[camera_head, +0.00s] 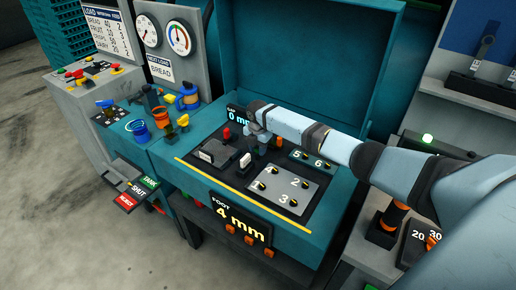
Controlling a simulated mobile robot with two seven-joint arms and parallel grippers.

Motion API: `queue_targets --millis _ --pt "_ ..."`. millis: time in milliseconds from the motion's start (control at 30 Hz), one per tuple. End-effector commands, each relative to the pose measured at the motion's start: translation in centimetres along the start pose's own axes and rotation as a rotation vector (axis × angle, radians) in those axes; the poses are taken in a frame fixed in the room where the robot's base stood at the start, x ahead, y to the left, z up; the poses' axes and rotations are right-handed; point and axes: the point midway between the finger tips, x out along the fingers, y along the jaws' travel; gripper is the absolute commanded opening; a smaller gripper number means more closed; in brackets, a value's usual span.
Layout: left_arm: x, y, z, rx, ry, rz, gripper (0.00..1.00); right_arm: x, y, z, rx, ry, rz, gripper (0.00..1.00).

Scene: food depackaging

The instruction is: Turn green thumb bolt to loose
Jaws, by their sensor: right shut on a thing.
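My right arm reaches in from the right, and its gripper (262,148) points down over the dark panel (225,172) inside the open teal box. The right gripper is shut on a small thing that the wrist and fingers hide. I cannot make out a green thumb bolt there. A grey plate (283,188) with numbered bolts lies in front, and a dark green plate (312,160) marked 5 and 6 lies to the right. My left gripper is out of view.
The raised teal lid (300,55) stands behind the panel. A display (240,217) reading 4 mm is on the box front. Gauges (180,38) and several coloured valves (160,117) stand at left. An orange-handled lever (390,220) stands at right, below my arm.

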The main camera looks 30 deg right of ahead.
Motion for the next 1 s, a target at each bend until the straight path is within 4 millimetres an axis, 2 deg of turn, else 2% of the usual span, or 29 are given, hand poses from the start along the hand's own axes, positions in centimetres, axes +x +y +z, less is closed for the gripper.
queue_targets --millis 33,67,100,167,433,567,667,1000 --pt "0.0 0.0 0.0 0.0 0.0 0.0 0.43 -0.1 0.1 0.0 -0.001 0.0 0.001 0.08" --pt "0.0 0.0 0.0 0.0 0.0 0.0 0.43 -0.1 0.1 0.0 -0.001 0.0 0.001 0.36" --pt "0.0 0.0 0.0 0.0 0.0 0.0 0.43 -0.1 0.1 0.0 -0.001 -0.001 0.001 0.46" --pt "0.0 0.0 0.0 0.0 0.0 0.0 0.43 -0.1 0.1 0.0 -0.001 -0.001 0.001 0.57" --pt "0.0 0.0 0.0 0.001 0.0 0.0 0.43 -0.1 0.0 0.0 0.0 -0.001 0.001 0.57" --pt "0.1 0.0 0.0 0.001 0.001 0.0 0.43 -1.0 0.1 0.0 0.0 -0.001 0.003 0.57" --pt "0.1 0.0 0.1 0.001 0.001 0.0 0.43 -2.6 0.1 0.1 0.0 -0.002 0.004 0.57" --pt "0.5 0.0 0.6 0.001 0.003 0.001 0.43 -10.2 0.1 0.0 -0.001 -0.002 0.004 0.57"
